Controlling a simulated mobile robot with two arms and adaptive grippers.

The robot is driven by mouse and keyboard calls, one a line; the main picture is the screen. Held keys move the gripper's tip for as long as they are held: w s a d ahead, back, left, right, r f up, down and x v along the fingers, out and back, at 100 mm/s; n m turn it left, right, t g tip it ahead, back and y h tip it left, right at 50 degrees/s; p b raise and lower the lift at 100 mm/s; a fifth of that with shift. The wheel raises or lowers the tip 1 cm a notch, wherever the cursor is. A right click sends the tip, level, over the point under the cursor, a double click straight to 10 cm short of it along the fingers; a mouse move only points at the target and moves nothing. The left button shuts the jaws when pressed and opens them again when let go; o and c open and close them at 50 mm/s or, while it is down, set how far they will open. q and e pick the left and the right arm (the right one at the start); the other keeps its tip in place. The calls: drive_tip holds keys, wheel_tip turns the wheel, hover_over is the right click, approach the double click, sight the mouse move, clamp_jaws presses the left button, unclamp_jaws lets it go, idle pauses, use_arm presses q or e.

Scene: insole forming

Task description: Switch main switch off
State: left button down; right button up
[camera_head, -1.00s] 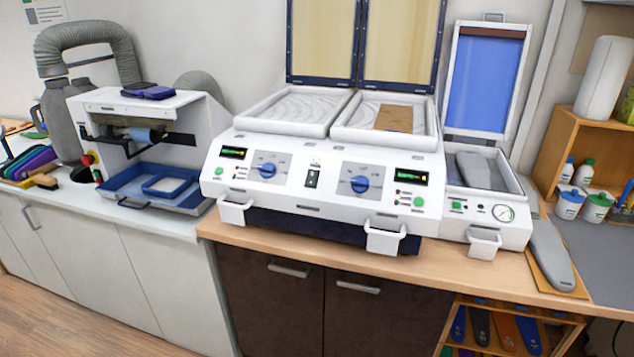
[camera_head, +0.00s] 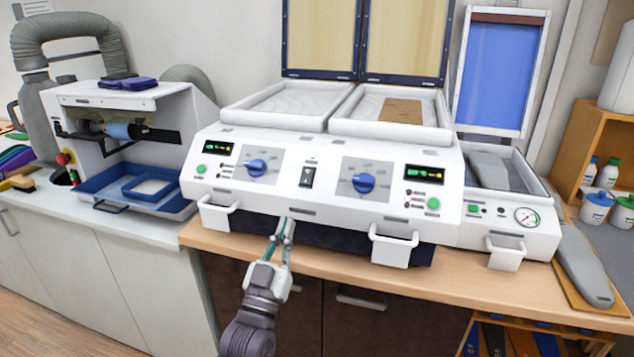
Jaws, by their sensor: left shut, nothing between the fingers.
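The white forming machine (camera_head: 325,202) stands on the wooden counter. Whether the rocker is on or off is too small to tell. My left gripper (camera_head: 285,222) is shut and empty, in front of the machine and below the switch, pointing up towards the panel's lower edge. It appears apart from the switch. My right gripper is not in view.
The left blue knob (camera_head: 257,168) and right blue knob (camera_head: 363,183) flank the switch. White handles (camera_head: 392,247) stick out from the machine's front. A grinder with a blue tray (camera_head: 140,189) stands left.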

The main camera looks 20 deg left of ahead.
use_arm(q)
drive_tip(key=r, duration=0.2)
drive_tip(key=shift+s+r+t, duration=0.35)
drive_tip(key=shift+s+t, duration=0.05)
drive_tip(key=shift+w, duration=0.1)
wheel_tip(320, 180, up, 6)
drive_tip(key=p, duration=0.3)
hover_over(303, 194)
drive_tip(key=s, duration=0.3)
drive_tip(key=shift+w+f, duration=1)
drive_tip(key=shift+f, duration=0.05)
drive_tip(key=shift+w+f, duration=0.5)
